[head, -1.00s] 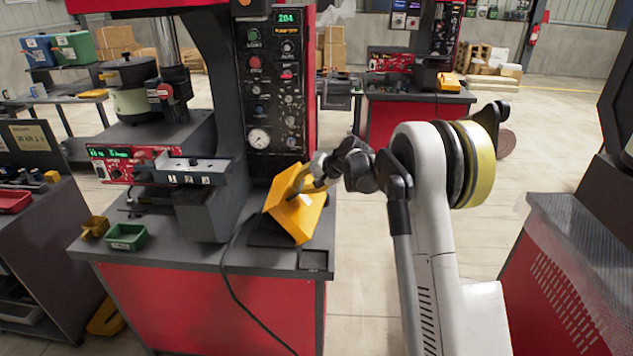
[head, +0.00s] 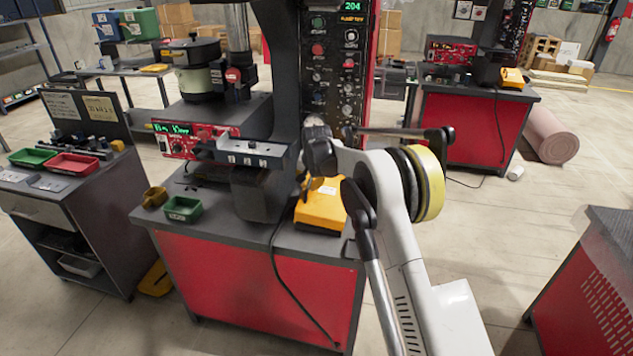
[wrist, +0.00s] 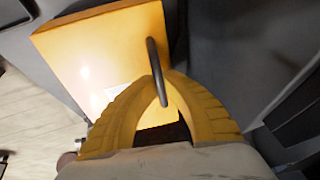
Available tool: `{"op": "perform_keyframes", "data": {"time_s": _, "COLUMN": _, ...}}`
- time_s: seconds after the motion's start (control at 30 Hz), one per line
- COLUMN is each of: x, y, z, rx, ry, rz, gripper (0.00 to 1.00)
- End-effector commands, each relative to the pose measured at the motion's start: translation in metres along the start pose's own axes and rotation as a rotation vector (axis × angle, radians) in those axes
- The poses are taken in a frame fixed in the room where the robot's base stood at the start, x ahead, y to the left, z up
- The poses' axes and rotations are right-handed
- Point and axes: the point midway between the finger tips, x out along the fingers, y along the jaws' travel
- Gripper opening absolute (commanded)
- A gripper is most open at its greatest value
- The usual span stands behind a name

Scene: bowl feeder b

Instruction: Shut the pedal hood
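The yellow pedal hood (head: 322,208) sits at the front right of the near workbench in the head view. Its top now looks close to level; whether it is fully down I cannot tell. It fills the upper left of the wrist view (wrist: 85,60), with a dark bar handle (wrist: 152,65) on it. My gripper (wrist: 160,78) has its yellow fingers closed together around that handle, the bar passing between the tips. In the head view my arm hides the fingers and part of the hood.
Open floor lies to the right, before another red cabinet (head: 590,280).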

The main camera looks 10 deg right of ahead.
Motion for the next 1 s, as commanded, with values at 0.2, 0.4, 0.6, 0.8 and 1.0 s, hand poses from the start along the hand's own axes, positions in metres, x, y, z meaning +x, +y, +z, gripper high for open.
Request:
{"op": "perform_keyframes", "data": {"time_s": 0.2, "x": 0.012, "y": -0.009, "z": 0.004, "rx": -0.018, "ry": -0.001, "rz": -0.009, "gripper": 0.0}}
{"op": "perform_keyframes", "data": {"time_s": 0.4, "x": 0.015, "y": -0.012, "z": 0.006, "rx": -0.025, "ry": -0.003, "rz": -0.011, "gripper": 0.0}}
{"op": "perform_keyframes", "data": {"time_s": 0.6, "x": 0.016, "y": -0.013, "z": 0.006, "rx": -0.026, "ry": -0.004, "rz": -0.012, "gripper": 0.0}}
{"op": "perform_keyframes", "data": {"time_s": 0.8, "x": 0.016, "y": -0.013, "z": 0.007, "rx": -0.026, "ry": -0.005, "rz": -0.012, "gripper": 0.09}}
{"op": "perform_keyframes", "data": {"time_s": 1.0, "x": 0.016, "y": -0.012, "z": 0.007, "rx": -0.026, "ry": -0.005, "rz": -0.011, "gripper": 0.32}}
